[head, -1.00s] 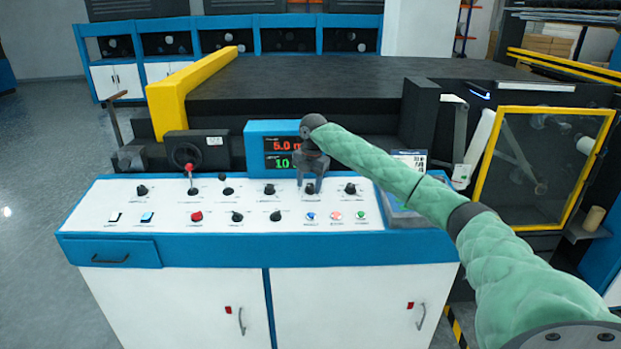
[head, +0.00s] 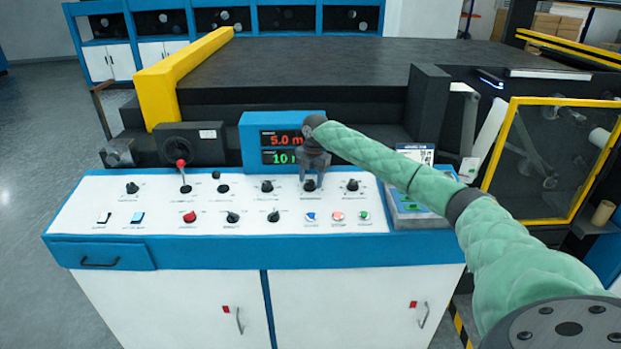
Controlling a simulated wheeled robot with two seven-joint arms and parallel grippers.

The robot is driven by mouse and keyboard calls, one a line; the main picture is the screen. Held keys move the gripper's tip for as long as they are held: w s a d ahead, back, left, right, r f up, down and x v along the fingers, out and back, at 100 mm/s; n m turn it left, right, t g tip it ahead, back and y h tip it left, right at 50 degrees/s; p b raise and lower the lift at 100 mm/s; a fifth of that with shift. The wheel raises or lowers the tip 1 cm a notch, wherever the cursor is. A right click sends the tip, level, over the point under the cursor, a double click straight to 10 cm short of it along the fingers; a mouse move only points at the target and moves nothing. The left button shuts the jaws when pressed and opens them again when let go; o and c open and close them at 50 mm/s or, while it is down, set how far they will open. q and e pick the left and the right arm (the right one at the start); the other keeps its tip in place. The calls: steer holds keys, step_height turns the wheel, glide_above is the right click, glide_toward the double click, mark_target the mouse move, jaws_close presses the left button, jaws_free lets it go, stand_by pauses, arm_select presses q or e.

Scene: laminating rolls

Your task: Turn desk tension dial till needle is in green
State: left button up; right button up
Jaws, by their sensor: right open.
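The white control desk (head: 75,222) carries several black dials in two rows. My right gripper (head: 311,183) points down over one upper-row dial (head: 310,186), with its open fingers on either side of it. Whether the fingers touch the dial cannot be told. One black dial (head: 267,186) stands to the left of the gripper and another (head: 352,185) to the right. I cannot read the labels, so which one is the tension dial is unclear. No needle or green band can be made out. My left gripper is out of view.
A blue display box (head: 247,143) with red and green digits stands behind the desk, partly covered by my right gripper. A red-knobbed lever (head: 181,165) rises at the left. Red, blue and green buttons line the front row. A yellow-framed guard (head: 490,160) stands at the right.

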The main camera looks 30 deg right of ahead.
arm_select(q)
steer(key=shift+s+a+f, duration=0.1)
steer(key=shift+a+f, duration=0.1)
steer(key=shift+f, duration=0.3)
arm_select(e)
steer(key=shift+s+f, duration=0.1)
steer(key=shift+f, duration=0.4)
steer(key=c, duration=0.8)
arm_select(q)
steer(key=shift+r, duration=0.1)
arm_select(e)
steer(key=shift+o, duration=0.2)
arm_select(q)
steer(key=shift+p, duration=0.35)
arm_select(e)
steer(key=shift+m, duration=0.3)
